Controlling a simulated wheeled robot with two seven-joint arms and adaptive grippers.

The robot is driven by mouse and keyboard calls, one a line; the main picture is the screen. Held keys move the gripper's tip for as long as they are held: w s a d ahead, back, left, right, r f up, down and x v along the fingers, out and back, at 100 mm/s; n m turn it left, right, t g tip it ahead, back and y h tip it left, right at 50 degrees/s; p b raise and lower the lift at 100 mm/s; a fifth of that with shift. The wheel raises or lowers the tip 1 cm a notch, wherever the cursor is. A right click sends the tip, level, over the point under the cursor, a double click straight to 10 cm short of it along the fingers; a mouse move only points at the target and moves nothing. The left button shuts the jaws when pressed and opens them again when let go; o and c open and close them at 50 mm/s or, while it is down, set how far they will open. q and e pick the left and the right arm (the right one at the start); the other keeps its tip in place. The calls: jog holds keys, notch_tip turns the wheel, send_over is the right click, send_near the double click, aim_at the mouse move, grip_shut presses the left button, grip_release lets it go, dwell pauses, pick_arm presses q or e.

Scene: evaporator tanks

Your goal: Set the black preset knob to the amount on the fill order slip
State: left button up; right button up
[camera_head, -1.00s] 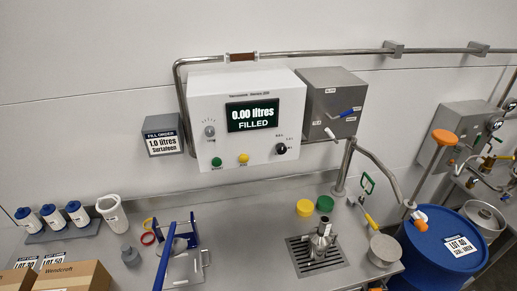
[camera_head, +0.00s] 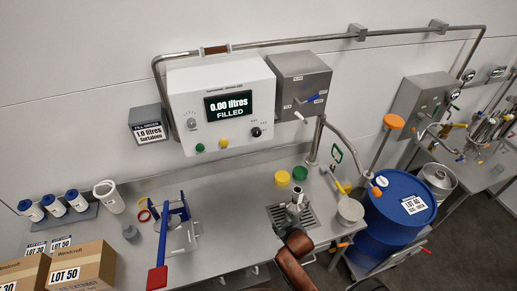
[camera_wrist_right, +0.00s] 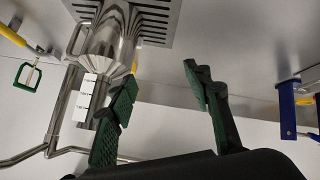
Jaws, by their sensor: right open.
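The black preset knob (camera_head: 256,132) is on the lower right of the white control panel (camera_head: 180,95). Small marks surround it, too small to read, and I cannot tell where it points. The panel display (camera_head: 229,105) reads "0.00 litres FILLED". The fill order slip (camera_head: 149,132), left of the panel, reads "1.0 litres" with a product name below. My right gripper (camera_head: 285,224) is low over the bench, well below the knob and near a steel jug (camera_head: 294,202). In the right wrist view its green-padded fingers (camera_wrist_right: 160,78) are apart and empty. My left gripper is not in view.
A green button (camera_head: 199,147), a yellow button (camera_head: 223,143) and a grey dial (camera_head: 191,123) share the panel. A grey box with levers (camera_head: 299,80) adjoins its right side. The jug stands on a drain grate (camera_wrist_right: 165,25). The bench directly below the panel is mostly clear.

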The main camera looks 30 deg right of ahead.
jog(key=w+d+r+n+t+h+p, duration=0.1)
jog(key=w+r+t, duration=0.1)
jog(key=w+r, duration=0.45)
jog(key=w+d+r+t, duration=0.1)
jog(key=w+r+t, duration=0.25)
jog(key=r, duration=0.65)
jog(key=n+t, duration=0.2)
jog(key=t, duration=0.1)
send_near(257, 134)
jog(key=a+x, duration=0.1)
jog(key=x, duration=0.4)
jog(key=d+p+x, duration=0.1)
jog(key=x, duration=0.3)
jog(key=shift+w+d, duration=0.1)
jog(key=shift+w, duration=0.4)
